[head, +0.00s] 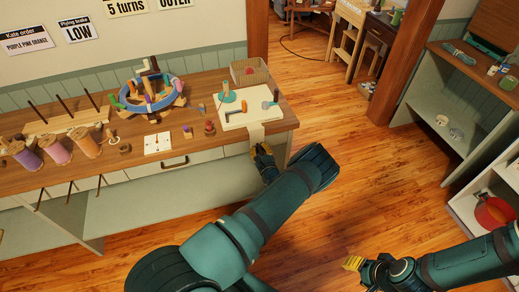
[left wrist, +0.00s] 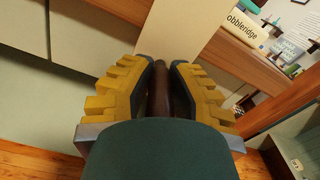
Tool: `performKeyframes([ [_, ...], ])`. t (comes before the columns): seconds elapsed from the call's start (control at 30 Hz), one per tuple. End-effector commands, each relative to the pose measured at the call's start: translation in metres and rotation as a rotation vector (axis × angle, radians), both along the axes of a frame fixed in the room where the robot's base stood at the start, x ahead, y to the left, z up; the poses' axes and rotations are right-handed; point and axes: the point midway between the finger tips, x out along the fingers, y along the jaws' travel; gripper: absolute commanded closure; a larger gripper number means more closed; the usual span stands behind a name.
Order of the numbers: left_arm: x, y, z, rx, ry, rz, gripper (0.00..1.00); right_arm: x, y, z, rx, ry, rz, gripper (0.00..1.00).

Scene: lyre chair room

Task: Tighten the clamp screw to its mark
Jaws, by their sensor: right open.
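A cream board (head: 250,115) lies on the bench top, and a pale strip (head: 257,133) hangs from it over the front edge. The pale strip also shows in the left wrist view (left wrist: 185,30). My left gripper (head: 262,150) is just in front of the bench edge, below the strip. In the left wrist view its yellow fingers (left wrist: 160,68) are shut on a dark brown rounded piece, seemingly the clamp screw's handle (left wrist: 160,92). The screw's thread and its mark are hidden. My right gripper (head: 353,263) is open and empty over the floor.
Shelves (head: 440,110) stand at the right. The wooden floor between is clear.

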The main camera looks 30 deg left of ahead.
Motion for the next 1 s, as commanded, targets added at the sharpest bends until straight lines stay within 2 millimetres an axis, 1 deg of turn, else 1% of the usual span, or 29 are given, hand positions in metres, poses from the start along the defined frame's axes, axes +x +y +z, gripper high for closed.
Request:
performKeyframes([
  [0.27,0.0,0.001,0.001,0.015,0.012,0.0,1.0,0.0,0.0,-0.001,0.0,0.0,0.0,0.53],
  [0.47,0.0,0.0,0.0,0.068,0.075,0.0,1.0,-0.001,0.0,-0.005,0.0,0.002,0.002,0.53],
  [0.67,0.001,0.0,0.001,0.168,0.189,0.0,1.0,-0.003,0.001,-0.01,0.002,0.006,0.006,0.53],
  [1.0,0.002,0.0,0.002,0.378,0.432,0.0,1.0,-0.006,0.001,-0.019,0.003,0.013,0.01,0.53],
])
